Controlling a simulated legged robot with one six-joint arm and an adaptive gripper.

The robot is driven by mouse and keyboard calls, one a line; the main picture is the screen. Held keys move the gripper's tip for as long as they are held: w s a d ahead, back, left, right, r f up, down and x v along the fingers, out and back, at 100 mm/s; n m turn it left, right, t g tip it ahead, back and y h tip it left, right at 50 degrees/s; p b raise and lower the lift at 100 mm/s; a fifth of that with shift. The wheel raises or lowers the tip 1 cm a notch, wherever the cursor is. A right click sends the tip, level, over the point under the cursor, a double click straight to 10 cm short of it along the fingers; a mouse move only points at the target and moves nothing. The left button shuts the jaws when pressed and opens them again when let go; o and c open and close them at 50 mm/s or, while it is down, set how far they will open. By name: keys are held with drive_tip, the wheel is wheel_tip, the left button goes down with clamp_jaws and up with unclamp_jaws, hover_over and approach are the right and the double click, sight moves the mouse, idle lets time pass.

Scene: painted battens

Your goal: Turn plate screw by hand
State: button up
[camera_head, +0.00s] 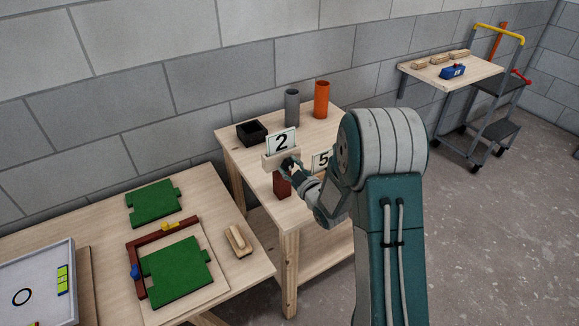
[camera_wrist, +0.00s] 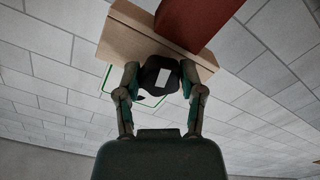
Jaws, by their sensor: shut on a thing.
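In the head view, a white plate marked 2 (camera_head: 282,142) stands upright in a pale wooden block (camera_head: 272,161). A red-brown post (camera_head: 282,186) stands below that block. My gripper (camera_head: 291,167) is at the block's right front, partly hidden by my arm. In the wrist view, the two fingers of my gripper (camera_wrist: 159,74) are shut on a dark screw knob (camera_wrist: 158,89) from both sides. The knob is against the wooden block (camera_wrist: 140,42), with the red-brown post (camera_wrist: 195,20) above it in the picture. The screw's thread is hidden.
A second plate marked 5 (camera_head: 321,161) stands just right, partly behind my arm. A black box (camera_head: 252,133), a grey cylinder (camera_head: 291,108) and an orange cylinder (camera_head: 322,99) stand at the back of the table. Green panels (camera_head: 178,271) lie on the left bench.

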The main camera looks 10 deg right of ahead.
drive_tip(key=o, duration=1.2)
drive_tip(key=shift+a, duration=0.15)
drive_tip(key=shift+c, duration=0.2)
drive_tip(key=v, duration=1.2)
